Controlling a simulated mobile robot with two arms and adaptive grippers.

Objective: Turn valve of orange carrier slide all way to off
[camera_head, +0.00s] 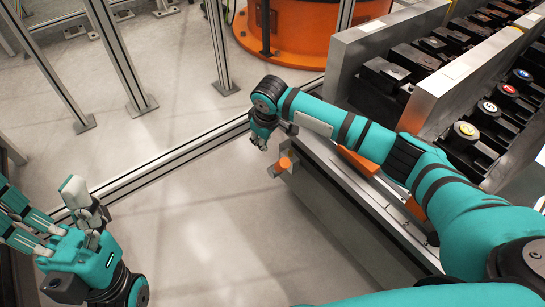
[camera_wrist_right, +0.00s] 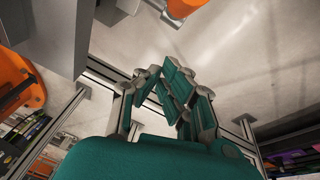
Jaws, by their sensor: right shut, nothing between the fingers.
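A small orange valve knob (camera_head: 284,163) sits at the near end of the grey rail unit in the head view. An orange part, apparently this knob, is cut off at the top edge of the right wrist view (camera_wrist_right: 184,7). My right gripper (camera_head: 260,138) hangs just left of and above the knob, apart from it in the picture. It is shut and empty; its teal fingers show together in the right wrist view (camera_wrist_right: 178,92). An orange slide piece (camera_head: 357,162) shows partly behind my right arm. My left gripper (camera_head: 48,212) is open and empty at lower left.
A grey rack (camera_head: 440,88) with black blocks and coloured round caps stands at the right. Metal fence posts (camera_head: 217,50) and a floor rail (camera_head: 170,160) run behind my grippers. A large orange base (camera_head: 290,30) stands beyond. The floor between my grippers is clear.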

